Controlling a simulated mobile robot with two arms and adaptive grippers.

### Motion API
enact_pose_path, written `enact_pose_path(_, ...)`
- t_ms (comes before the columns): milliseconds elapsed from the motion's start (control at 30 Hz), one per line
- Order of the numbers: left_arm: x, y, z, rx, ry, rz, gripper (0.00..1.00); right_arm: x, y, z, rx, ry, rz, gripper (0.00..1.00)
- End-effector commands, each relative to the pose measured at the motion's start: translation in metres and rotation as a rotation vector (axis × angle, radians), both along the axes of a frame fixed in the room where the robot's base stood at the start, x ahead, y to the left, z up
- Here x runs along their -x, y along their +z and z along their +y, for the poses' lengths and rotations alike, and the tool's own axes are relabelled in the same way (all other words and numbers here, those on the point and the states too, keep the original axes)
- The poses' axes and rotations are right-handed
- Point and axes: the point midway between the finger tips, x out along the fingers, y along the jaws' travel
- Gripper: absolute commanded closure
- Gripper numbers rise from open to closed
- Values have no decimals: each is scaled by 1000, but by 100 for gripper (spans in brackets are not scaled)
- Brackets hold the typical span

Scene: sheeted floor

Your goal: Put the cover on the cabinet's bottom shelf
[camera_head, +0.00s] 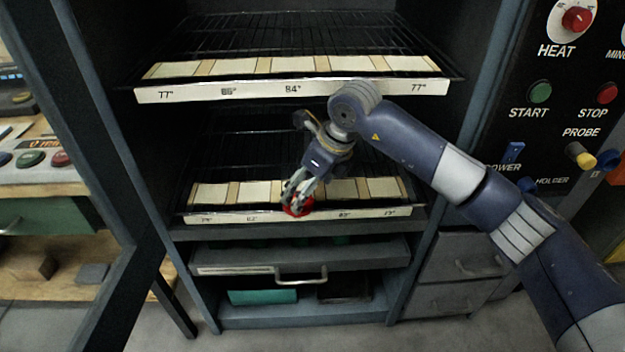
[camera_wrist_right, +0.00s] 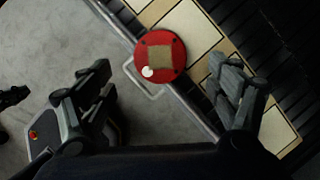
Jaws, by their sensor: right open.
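The cover appears to be the red disc (camera_wrist_right: 152,78) with a tan square patch and a white spot. In the head view the red disc (camera_head: 298,208) overlaps the front edge of the cabinet's lower wire shelf (camera_head: 245,216). I cannot tell whether it rests there or hangs over the edge. My right gripper (camera_head: 297,196) points down right at it. In the right wrist view the gripper's fingers (camera_wrist_right: 160,88) are spread wide, with the disc between and just beyond them, not clasped. The fingers partly hide the disc in the head view. My left gripper is not in view.
Pale tiles (camera_head: 258,193) line the shelf's front. An upper wire shelf (camera_head: 290,92) hangs above my right wrist. Below are a handled drawer (camera_head: 350,262) and a low compartment with a teal box (camera_head: 262,297). An open door (camera_head: 105,150) stands left, a control panel (camera_head: 560,95) right.

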Motion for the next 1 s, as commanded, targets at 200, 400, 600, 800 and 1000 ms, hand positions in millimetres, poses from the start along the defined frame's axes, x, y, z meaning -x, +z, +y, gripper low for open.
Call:
enact_pose_path(200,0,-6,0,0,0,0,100,-8,-31,10,-1,-1,1,18)
enact_pose_path(400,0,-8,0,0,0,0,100,-11,-43,14,-1,1,0,18)
enact_pose_path(600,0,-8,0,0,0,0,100,-11,-43,14,-1,1,-1,18)
enact_pose_path(800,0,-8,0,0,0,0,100,-11,-43,14,-1,0,-1,42)
enact_pose_path(1000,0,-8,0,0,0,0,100,-11,-43,14,-1,0,-1,72)
